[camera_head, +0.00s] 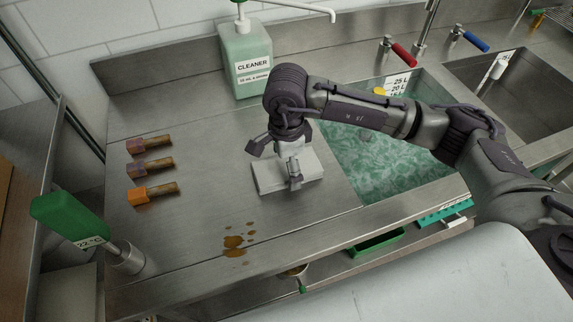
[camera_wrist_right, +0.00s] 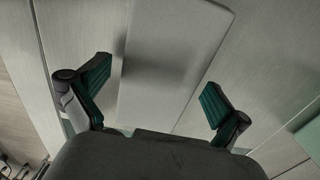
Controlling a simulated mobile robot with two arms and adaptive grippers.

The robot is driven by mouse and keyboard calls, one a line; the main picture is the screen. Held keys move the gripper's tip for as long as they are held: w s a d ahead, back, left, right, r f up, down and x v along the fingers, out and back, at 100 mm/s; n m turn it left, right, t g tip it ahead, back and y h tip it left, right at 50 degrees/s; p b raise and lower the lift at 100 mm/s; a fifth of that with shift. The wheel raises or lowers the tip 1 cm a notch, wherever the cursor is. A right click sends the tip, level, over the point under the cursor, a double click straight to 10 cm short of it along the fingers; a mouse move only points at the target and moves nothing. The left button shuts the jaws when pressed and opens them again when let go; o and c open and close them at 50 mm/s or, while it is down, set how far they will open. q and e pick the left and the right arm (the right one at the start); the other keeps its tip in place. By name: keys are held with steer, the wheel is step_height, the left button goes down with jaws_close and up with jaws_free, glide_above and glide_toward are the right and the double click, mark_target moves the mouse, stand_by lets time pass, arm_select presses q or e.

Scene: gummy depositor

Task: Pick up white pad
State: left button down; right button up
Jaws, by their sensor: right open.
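The white pad (camera_head: 268,180) lies flat on the steel counter, left of the water-filled sink in the head view. My right gripper (camera_head: 280,168) is above the pad, pointing down, and hides part of it. In the right wrist view the pad (camera_wrist_right: 176,62) lies between the two green-lined fingers of the gripper (camera_wrist_right: 155,92). The fingers are spread apart, one on each side of the pad, with gaps to its edges. Whether they reach down to the counter is hard to tell. My left gripper is in neither view.
A green cleaner bottle (camera_head: 246,60) stands behind the pad. Several coloured-handled brushes (camera_head: 150,167) lie at the left. A brown spill (camera_head: 236,243) is near the front edge. A green-handled thermometer (camera_head: 75,222) stands front left. The sink (camera_head: 385,165) holds foamy green water.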

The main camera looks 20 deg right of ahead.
steer(key=shift+f, duration=0.2)
steer(key=c, duration=1.1)
steer(key=shift+r, duration=0.2)
steer(key=shift+r, duration=0.25)
steer(key=r+b, duration=0.1)
steer(key=d+r+b, duration=0.1)
steer(key=r, duration=0.1)
steer(key=shift+r, duration=0.3)
steer(key=shift+s+d+r+b, duration=0.45)
steer(key=shift+d+r, duration=0.65)
steer(key=shift+d, duration=0.65)
steer(key=shift+s+d+r+b, duration=0.45)
steer(key=shift+d+r, duration=0.65)
steer(key=shift+d, duration=0.6)
steer(key=shift+s+d+r+b, duration=0.3)
steer(key=shift+s+d+r, duration=0.2)
steer(key=shift+d+r, duration=0.95)
steer(key=shift+d+f, duration=0.25)
steer(key=shift+f, duration=0.1)
